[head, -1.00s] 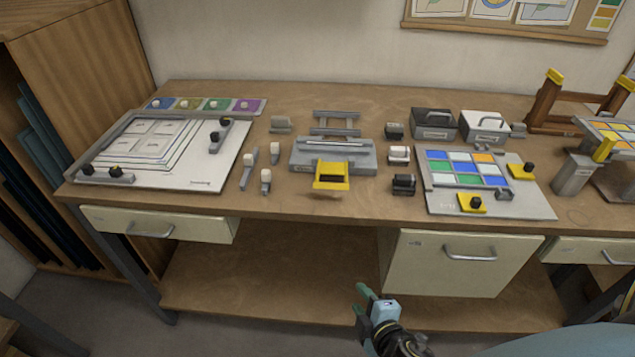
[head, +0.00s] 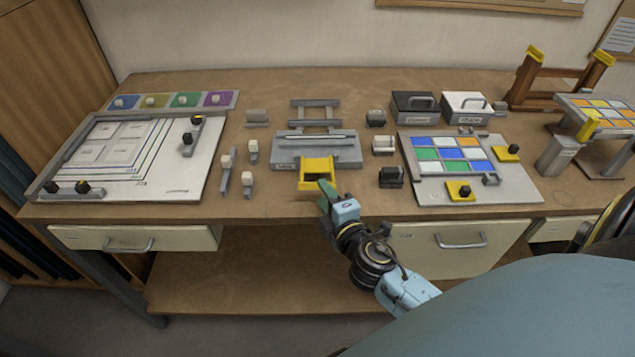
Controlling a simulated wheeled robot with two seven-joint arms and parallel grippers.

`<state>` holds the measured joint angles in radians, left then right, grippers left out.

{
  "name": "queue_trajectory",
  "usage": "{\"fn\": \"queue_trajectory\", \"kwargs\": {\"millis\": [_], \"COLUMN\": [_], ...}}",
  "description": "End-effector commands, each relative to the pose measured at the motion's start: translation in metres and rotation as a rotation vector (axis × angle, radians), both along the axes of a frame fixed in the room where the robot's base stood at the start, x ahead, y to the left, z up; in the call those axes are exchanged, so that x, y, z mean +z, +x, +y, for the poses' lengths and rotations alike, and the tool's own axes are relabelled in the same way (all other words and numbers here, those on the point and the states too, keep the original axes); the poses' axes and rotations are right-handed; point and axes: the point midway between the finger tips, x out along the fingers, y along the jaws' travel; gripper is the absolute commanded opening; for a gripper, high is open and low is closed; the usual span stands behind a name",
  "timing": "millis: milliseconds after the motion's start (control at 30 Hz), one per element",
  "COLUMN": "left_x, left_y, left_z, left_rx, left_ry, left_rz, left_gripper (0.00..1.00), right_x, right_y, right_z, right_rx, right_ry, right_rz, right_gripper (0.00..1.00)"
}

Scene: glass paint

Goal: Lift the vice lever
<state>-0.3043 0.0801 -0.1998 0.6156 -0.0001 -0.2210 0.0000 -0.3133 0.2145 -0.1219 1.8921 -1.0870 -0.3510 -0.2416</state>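The grey vice (head: 290,150) sits mid-bench near the front edge. Its yellow lever (head: 308,186) is a U-shaped bar at the vice's front, low down over the bench edge. My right gripper (head: 324,190), with green fingertips, is at the lever's front right corner and overlaps it in the picture. I cannot tell whether the fingers touch the lever or stand just in front of it. Their gap is too small and hidden to read. My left gripper is not in view.
Small knobbed tools (head: 226,172) stand left of the vice, and small blocks (head: 391,177) stand to its right. A white layered board (head: 180,165) lies at left, and a board with coloured glass tiles (head: 500,183) at right. Drawers (head: 460,256) sit under the bench front.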

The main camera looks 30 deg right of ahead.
Motion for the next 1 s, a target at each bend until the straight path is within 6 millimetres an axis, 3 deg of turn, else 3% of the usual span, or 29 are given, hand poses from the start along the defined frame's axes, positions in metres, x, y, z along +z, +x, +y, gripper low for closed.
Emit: {"fn": "queue_trajectory", "kwargs": {"millis": [100, 300, 667, 967, 1000], "left_x": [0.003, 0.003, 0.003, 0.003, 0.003], "left_y": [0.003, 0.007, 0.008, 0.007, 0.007], "left_z": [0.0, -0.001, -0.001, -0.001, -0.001], "left_rx": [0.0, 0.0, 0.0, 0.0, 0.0], "left_ry": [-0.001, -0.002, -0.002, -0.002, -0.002], "left_rz": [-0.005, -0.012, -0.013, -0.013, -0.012], "left_gripper": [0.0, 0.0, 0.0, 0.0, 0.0], "right_x": [-0.001, -0.005, -0.006, -0.006, -0.006], "right_y": [0.02, 0.039, 0.043, 0.043, 0.043], "right_z": [-0.003, -0.006, -0.006, -0.007, -0.006], "right_rx": [0.0, 0.001, 0.001, 0.001, 0.001], "right_ry": [-0.002, 0.0, 0.0, 0.0, 0.0], "right_rz": [-0.001, 0.0, 0.001, 0.001, 0.001], "right_gripper": [0.38, 0.38, 0.38, 0.0, 0.0]}}
